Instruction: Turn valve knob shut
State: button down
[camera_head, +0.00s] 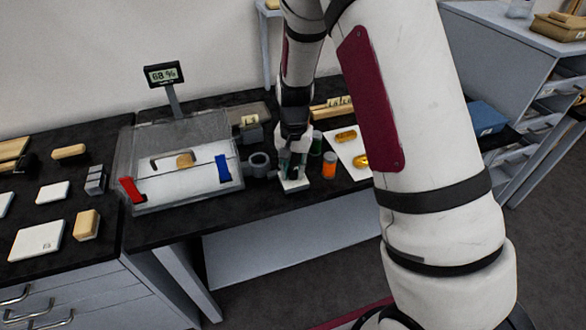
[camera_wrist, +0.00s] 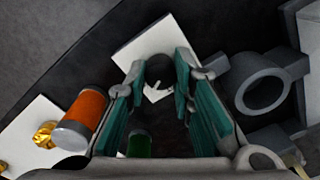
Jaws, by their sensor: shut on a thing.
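The valve knob (camera_wrist: 160,72) is a dark round knob with a white mark on its near side, in the upper middle of the wrist view. It sits on a white plate or block (camera_wrist: 130,56), whose edge also shows in the head view (camera_head: 294,185). My gripper (camera_wrist: 160,68) has its two teal-padded fingers on either side of the knob and is shut on it. In the head view my gripper (camera_head: 291,168) points down at the front of the black bench, and its fingers hide the knob there.
An orange jar (camera_head: 329,165) and a green jar (camera_wrist: 138,146) stand close beside my gripper. A grey ring-shaped piece (camera_head: 259,164) is on its other side. A clear-walled box (camera_head: 140,165) with a "68 %" display (camera_head: 164,74) stands to the left.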

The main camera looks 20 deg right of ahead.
aim_at(293, 170)
jog(key=n, duration=0.6)
jog(key=shift+w+n+b, duration=0.1)
jog(key=shift+n+b, duration=0.2)
jog(key=shift+b, duration=0.05)
jog(key=n, duration=0.5)
jog(key=shift+n, duration=0.4)
jog(key=c, duration=1.4)
grip_release()
jog(key=shift+o, duration=0.2)
notch_tip(293, 170, up, 12)
